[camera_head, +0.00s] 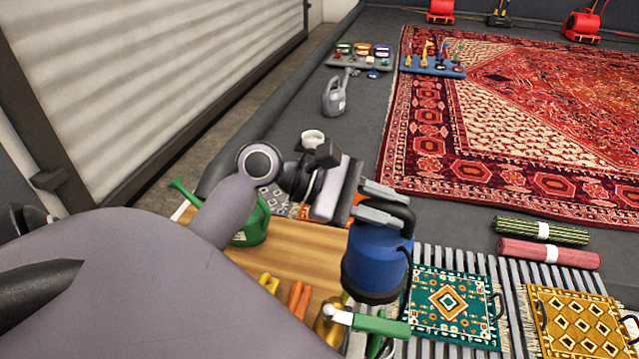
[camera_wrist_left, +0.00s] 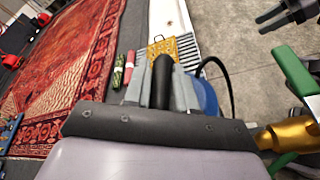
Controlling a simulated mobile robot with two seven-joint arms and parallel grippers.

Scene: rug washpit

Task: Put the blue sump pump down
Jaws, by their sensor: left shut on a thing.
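The blue sump pump (camera_head: 375,265) has a black handle and a dark cable. It hangs roughly upright from my left gripper (camera_head: 382,205), above the front edge of the wooden bench and the slatted rack. The gripper's grey fingers are shut on the pump's black handle. In the left wrist view, the left gripper (camera_wrist_left: 160,92) grips the black handle, and a strip of the blue sump pump (camera_wrist_left: 208,97) shows behind the right finger. The pump's underside, and whether it touches anything below, cannot be told.
The wooden bench (camera_head: 290,246) holds a green watering can (camera_head: 252,226), orange and yellow items, and a brass-and-green nozzle tool (camera_head: 380,325). Green (camera_head: 452,305) and yellow (camera_head: 580,325) patterned mats lie on the slatted rack. Two rolled rugs (camera_head: 548,252) lie beyond. Grey floor (camera_head: 465,212) before the red rug is clear.

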